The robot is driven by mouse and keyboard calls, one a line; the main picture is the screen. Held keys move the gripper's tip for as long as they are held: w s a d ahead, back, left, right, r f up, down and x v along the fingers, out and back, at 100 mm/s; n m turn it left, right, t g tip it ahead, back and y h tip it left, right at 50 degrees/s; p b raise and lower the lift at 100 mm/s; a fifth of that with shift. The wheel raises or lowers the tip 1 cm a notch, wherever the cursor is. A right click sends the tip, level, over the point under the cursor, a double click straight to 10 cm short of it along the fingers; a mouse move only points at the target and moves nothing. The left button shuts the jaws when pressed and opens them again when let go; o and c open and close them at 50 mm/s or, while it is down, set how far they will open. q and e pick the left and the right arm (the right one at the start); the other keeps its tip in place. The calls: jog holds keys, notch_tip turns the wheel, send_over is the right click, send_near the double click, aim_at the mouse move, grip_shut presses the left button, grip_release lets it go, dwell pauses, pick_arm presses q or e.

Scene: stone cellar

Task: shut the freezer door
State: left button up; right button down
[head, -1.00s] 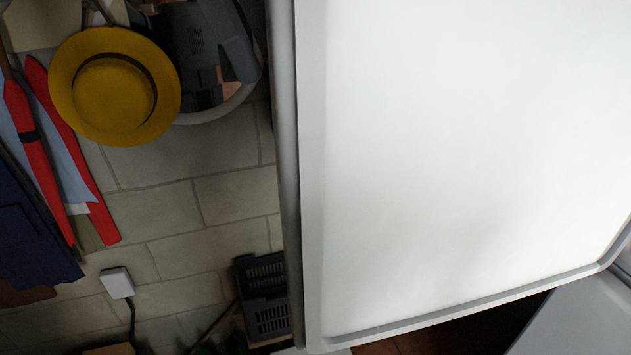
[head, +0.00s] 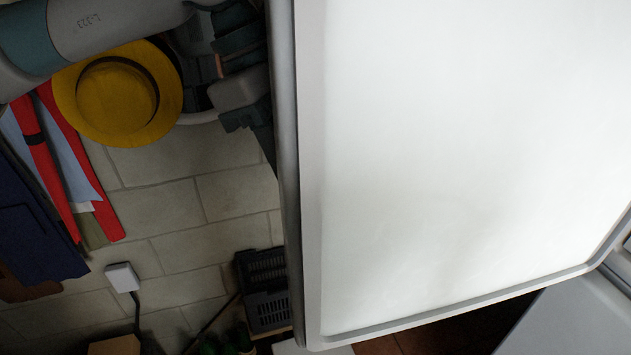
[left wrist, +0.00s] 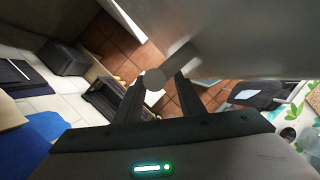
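The freezer door (head: 460,170) stands open and fills most of the head view, its white inner face and grey seal rim towards me. My left arm comes in from the upper left, and my left gripper (head: 258,128) is at the door's left edge, its tips partly hidden behind it. In the left wrist view the gripper (left wrist: 157,92) has its two black fingers apart. Contact cannot be told. My right gripper is not in view.
A yellow hat (head: 118,92) and red and blue things hang on the stone wall at left. A black crate (head: 265,290) stands low beside the door edge. A grey surface (head: 570,320) lies at lower right. Tiled floor shows below the gripper in the wrist view.

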pick_arm(q)
jog(key=shift+p+x, duration=0.3)
jog(key=shift+x, duration=1.1)
grip_shut()
jog(key=shift+s, duration=0.1)
